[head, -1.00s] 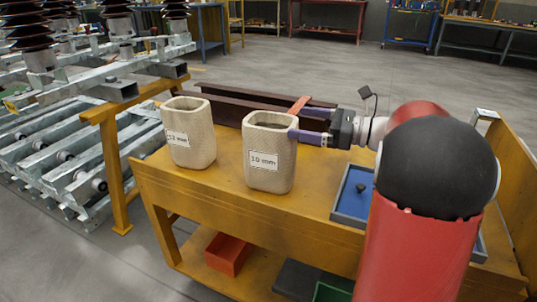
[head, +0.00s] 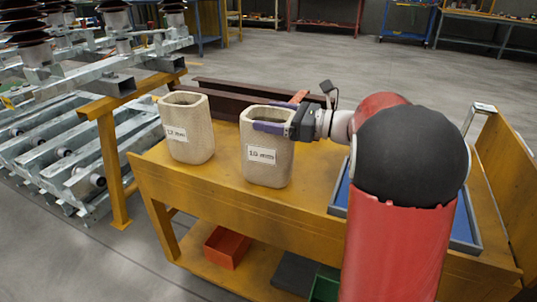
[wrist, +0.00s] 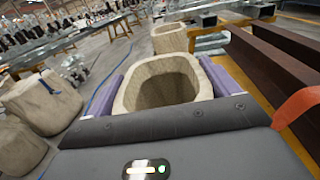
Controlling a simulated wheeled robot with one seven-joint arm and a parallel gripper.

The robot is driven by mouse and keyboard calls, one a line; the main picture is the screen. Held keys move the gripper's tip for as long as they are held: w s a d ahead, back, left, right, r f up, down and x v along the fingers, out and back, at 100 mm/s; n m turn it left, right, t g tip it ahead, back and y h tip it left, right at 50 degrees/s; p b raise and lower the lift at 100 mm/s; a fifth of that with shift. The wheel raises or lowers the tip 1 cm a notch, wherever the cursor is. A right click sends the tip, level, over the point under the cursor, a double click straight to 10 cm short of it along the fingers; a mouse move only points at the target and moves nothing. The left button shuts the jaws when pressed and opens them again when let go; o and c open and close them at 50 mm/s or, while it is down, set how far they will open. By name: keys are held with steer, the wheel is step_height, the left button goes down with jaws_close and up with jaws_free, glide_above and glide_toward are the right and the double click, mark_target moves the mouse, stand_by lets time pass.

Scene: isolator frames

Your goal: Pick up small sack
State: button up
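A beige woven sack (head: 268,160) with a "10 mm" label stands upright and open-topped on the yellow workbench. It also shows in the wrist view (wrist: 165,88), between two purple fingers. My gripper (head: 258,117) is at the upper part of this sack, with one finger along its near side; the far finger is mostly hidden. In the wrist view my gripper (wrist: 162,68) is spread wide, a finger on each side of the rim. Firm contact cannot be made out. A similar sack (head: 188,140), labelled "12 mm", stands to the left.
Dark brown beams (head: 235,95) lie behind the sacks. A blue tray (head: 340,195) is on the bench (head: 225,195) at right, partly behind my arm. A red bin (head: 227,247) sits on the lower shelf. Metal racks stand at left. More sacks (wrist: 40,105) show at left in the wrist view.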

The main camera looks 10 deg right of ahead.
steer(key=c, duration=0.6)
steer(key=shift+r, duration=0.1)
